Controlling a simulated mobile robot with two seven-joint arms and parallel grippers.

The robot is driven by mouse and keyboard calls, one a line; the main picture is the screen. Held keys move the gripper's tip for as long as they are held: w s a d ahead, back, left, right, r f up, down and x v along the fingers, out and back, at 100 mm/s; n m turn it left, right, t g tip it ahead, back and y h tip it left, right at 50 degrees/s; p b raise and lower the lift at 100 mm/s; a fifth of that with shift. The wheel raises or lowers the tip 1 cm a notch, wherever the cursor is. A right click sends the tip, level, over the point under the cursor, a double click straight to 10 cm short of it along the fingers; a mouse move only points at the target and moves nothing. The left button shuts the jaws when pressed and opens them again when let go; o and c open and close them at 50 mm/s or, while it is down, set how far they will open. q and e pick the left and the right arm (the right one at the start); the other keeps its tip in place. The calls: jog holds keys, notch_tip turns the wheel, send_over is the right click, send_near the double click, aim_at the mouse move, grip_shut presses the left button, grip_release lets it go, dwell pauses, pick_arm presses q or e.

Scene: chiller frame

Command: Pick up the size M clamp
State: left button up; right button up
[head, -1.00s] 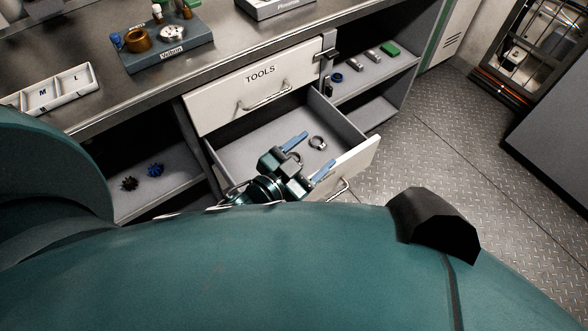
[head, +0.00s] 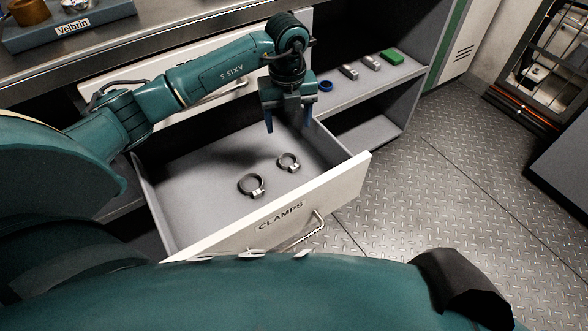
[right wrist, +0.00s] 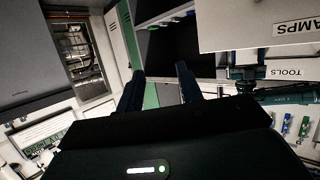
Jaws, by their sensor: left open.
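The open drawer labelled CLAMPS (head: 190,225) holds two metal ring clamps lying flat and apart. The larger clamp (head: 253,192) is left of centre, nearer the drawer front. The smaller clamp (head: 290,168) lies to its right and further back. I cannot read a size on either. My left gripper (head: 289,115) points down, open and empty, above the drawer's back right part, beyond the smaller clamp and clear of it. My right gripper (right wrist: 160,85) shows in the right wrist view with its blue fingers apart and nothing between them.
A closed drawer front (head: 160,125) is behind my left forearm. Shelves at right hold a blue ring (head: 326,86), metal blocks and a green block (head: 392,56). A blue-grey stand (head: 110,13) is on the bench. In the right wrist view the CLAMPS drawer (right wrist: 225,25) is at upper right.

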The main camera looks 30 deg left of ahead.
pick_arm(q)
jog(key=b, duration=0.1)
send_over(288, 164)
notch_tip(288, 164, down, 6)
jog(key=shift+w+d+f, duration=0.1)
jog(key=shift+f, duration=0.1)
notch_tip(288, 164, down, 6)
jog(key=shift+r+b, duration=0.25)
jog(key=shift+b, duration=0.6)
jog(key=shift+f, duration=0.25)
pick_arm(e)
jog(key=shift+w+a+f+n+t+y, duration=0.3)
jog(key=shift+w+f+n+t, duration=0.1)
jog(key=shift+w+f+t, duration=0.25)
pick_arm(q)
jog(key=c, duration=1)
